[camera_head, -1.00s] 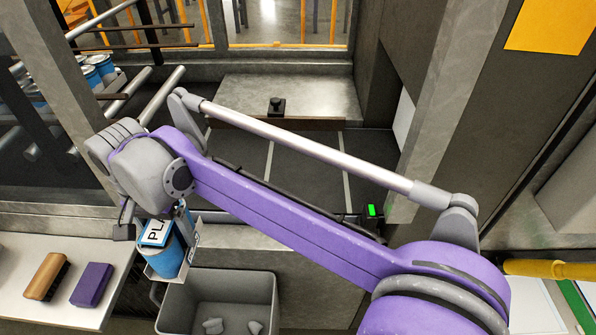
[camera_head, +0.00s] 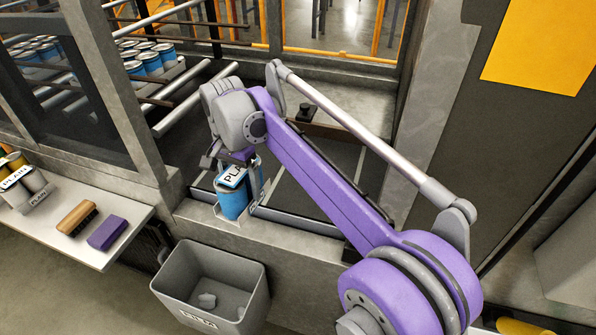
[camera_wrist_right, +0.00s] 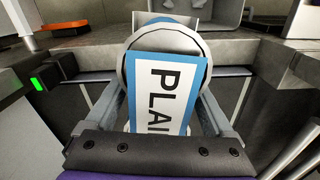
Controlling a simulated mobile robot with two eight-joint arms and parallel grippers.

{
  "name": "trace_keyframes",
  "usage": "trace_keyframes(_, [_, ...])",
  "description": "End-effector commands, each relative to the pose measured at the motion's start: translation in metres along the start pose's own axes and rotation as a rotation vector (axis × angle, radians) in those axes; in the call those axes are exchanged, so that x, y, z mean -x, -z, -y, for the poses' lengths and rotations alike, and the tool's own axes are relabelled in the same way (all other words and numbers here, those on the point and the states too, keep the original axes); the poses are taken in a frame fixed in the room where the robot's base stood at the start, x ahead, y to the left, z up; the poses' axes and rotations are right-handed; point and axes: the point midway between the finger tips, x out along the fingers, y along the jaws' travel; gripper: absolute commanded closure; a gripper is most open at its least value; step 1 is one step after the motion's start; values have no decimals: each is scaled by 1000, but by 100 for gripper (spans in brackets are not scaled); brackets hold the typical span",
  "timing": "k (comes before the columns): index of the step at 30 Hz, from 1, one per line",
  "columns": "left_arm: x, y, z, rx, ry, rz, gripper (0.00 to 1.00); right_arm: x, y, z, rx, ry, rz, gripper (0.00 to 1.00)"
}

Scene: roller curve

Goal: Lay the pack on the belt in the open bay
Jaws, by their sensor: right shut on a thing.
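The pack (camera_head: 233,201) is a blue can group with a white card marked PLAIN on top. My right gripper (camera_head: 240,182) is shut on it, and the pack hangs at the near edge of the bay. In the right wrist view the pack (camera_wrist_right: 165,90) sits between the two grey fingers, its card facing the camera. The dark belt (camera_head: 318,178) in the open bay lies behind and to the right of the pack, partly hidden by my right arm. I cannot tell whether the pack touches the ledge. My left gripper is not in view.
A grey bin (camera_head: 212,285) with crumpled scraps stands below the bay's front ledge (camera_head: 290,238). A white shelf (camera_head: 95,255) at left holds a brush (camera_head: 77,217), a purple block (camera_head: 107,233) and another pack. More blue cans (camera_head: 150,62) stand behind rails at the back left.

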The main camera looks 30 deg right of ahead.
Motion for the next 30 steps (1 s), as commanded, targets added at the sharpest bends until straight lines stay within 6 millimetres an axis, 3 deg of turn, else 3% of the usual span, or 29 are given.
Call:
trace_keyframes(1, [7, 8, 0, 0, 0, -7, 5, 6, 27, 9, -27, 0, -3, 100])
trace_keyframes(6, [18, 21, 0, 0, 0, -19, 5, 2, 107, 25, -102, -5, -1, 100])
trace_keyframes(12, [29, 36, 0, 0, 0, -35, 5, -11, 194, 23, -183, -4, 3, 100])
trace_keyframes(15, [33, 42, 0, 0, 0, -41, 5, -19, 228, 17, -215, -3, 5, 100])
trace_keyframes(21, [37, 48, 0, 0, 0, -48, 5, -31, 264, 7, -248, -3, 9, 100])
trace_keyframes(30, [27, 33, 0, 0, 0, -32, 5, -80, 269, 3, -254, -5, 11, 100])
